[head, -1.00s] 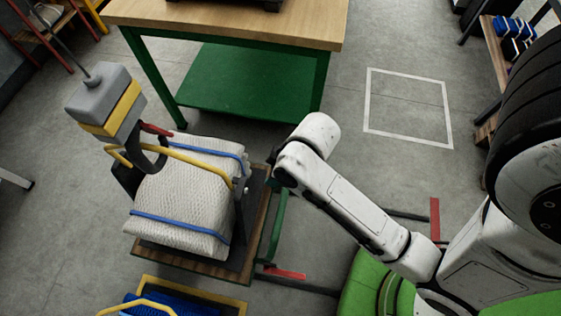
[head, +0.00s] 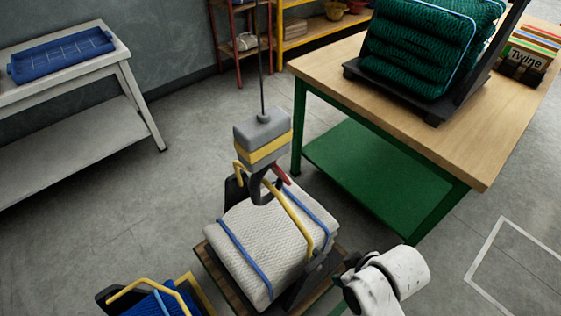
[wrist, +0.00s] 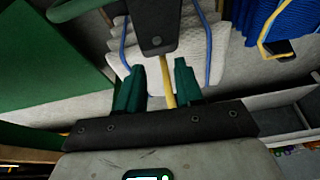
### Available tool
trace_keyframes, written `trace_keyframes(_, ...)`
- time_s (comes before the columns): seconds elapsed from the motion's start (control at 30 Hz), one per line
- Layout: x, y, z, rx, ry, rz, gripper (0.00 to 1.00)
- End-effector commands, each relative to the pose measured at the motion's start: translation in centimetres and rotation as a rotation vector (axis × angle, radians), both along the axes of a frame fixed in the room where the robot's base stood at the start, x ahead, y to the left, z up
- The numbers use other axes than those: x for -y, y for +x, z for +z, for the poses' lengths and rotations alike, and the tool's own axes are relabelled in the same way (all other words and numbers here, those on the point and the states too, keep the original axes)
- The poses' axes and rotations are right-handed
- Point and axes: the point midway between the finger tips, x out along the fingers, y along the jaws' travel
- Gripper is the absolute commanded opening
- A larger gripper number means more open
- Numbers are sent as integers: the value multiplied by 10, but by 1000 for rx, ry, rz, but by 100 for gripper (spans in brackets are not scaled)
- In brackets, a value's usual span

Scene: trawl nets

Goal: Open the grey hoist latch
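The hoist block (head: 263,140), grey with a yellow band, hangs on a cable. Below it are a dark hook (head: 260,193) and a red lever (head: 281,174), probably the latch; whether it is open is too small to tell. The hook is at the yellow handle (head: 290,215) of a white net bundle (head: 262,238) with blue straps. In the wrist view, my gripper (wrist: 158,70) is open; its green fingers stand apart on both sides of a yellow bar (wrist: 168,88), with visible gaps. The latch cannot be made out there. My gripper's fingers are hidden in the head view.
The bundle sits on a wooden-edged stand (head: 214,274). A green-framed bench (head: 462,150) holding a green net stands behind, right of the hoist. A blue bundle (head: 160,305) is at the lower left. A grey table (head: 90,75) with a blue tray stands far left. Floor between is clear.

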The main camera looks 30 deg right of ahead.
Motion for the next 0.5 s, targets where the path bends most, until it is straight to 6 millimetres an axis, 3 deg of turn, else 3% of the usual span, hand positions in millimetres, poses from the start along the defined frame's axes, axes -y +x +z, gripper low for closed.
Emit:
trace_keyframes(0.1,-9,54,17,203,4,101,36)
trace_keyframes(0.3,-16,131,48,549,-50,211,36)
trace_keyframes(0.5,-11,176,78,792,-142,235,36)
